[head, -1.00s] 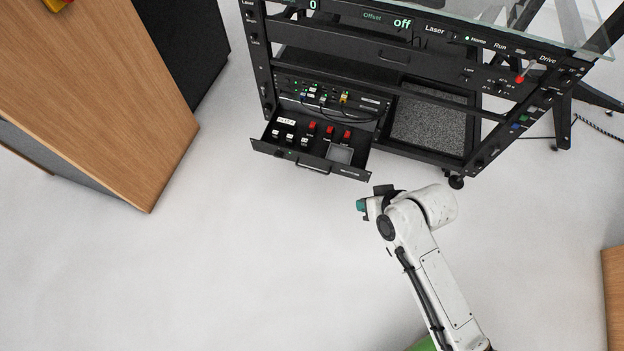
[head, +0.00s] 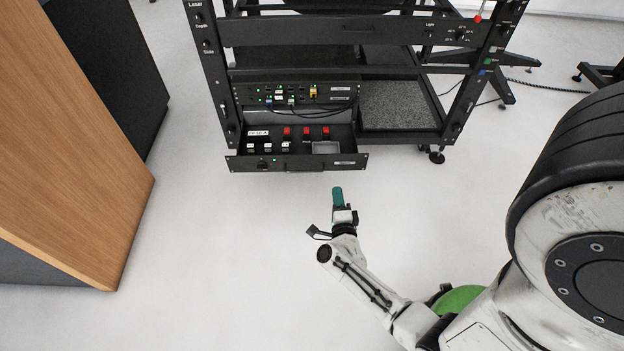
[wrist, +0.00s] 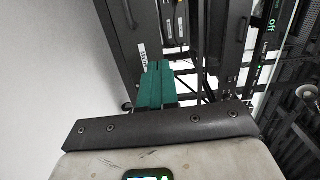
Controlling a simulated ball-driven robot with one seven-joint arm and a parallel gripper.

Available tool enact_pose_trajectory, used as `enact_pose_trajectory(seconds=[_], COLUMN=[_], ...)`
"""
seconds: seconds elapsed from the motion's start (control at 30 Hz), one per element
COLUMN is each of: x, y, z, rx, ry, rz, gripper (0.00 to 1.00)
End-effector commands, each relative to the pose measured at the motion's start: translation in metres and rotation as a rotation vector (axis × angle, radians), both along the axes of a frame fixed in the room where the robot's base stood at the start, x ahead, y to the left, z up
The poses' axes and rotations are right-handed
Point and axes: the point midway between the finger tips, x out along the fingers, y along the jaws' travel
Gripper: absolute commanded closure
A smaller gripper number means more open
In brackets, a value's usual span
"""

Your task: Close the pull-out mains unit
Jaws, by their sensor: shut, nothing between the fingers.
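The pull-out mains unit (head: 297,162) is a black drawer low in the left of the rack. In the wrist view the teal fingers (wrist: 156,80) are together and empty, pointing toward the dark front panel (wrist: 130,45).
The black rack (head: 345,75) stands on casters, with a grey speckled panel (head: 398,105) right of the unit. A wooden cabinet (head: 75,150) stands at the left. The pale floor (head: 220,250) in front of the rack is clear.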

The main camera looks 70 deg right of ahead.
Motion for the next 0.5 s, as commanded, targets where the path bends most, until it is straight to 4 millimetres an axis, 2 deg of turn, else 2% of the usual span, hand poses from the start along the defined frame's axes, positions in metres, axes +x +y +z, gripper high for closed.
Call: enact_pose_trajectory(seconds=[0.03,0.17,0.33,0.5], x=[-0.008,-0.015,-0.006,0.007], y=[-0.003,-0.009,-0.028,-0.058], z=[-0.007,-0.009,-0.009,-0.011], rx=[-0.001,-0.003,-0.005,-0.004], ry=[-0.013,-0.029,-0.03,-0.031], rz=[-0.034,-0.07,-0.07,-0.069], gripper=[1.0,1.0,1.0,1.0])
